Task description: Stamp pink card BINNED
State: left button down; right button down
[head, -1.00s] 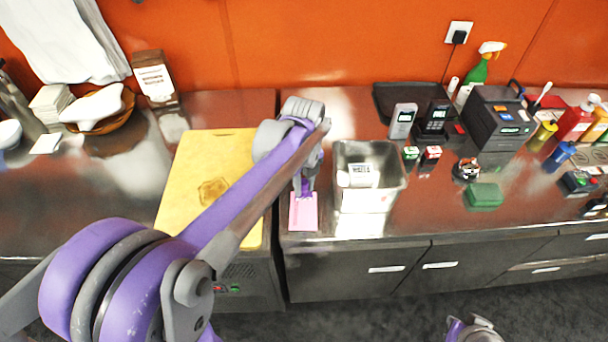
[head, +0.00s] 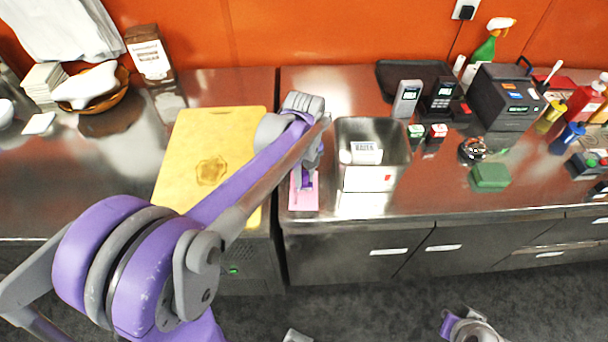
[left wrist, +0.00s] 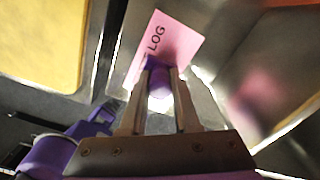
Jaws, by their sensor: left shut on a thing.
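The pink card (head: 304,202) lies flat on the steel counter near its front edge, left of the metal bin. In the left wrist view the card (left wrist: 172,38) shows the printed word LOG; its near part is hidden by the gripper. My left gripper (left wrist: 160,78) is shut on a small purple thing (left wrist: 158,88), which looks like a stamp, right over the card's near part. I cannot tell whether it touches the card. In the head view my left gripper (head: 303,178) points down at the card.
The metal bin (head: 372,132) with a white label stands close to the card's right. A yellow cutting board (head: 210,140) lies to the left. Small green and red stamps (head: 437,132), a green box (head: 490,177) and a black printer (head: 505,97) stand further right.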

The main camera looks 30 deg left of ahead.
pick_arm(q)
jog(key=shift+s+f+b, duration=0.1)
jog(key=shift+f+b, duration=0.3)
jog(key=shift+f, duration=0.2)
pick_arm(e)
jog(key=shift+s+f, duration=0.2)
jog(key=shift+f, duration=0.3)
dwell(1.1)
pick_arm(q)
jog(key=shift+r, duration=0.1)
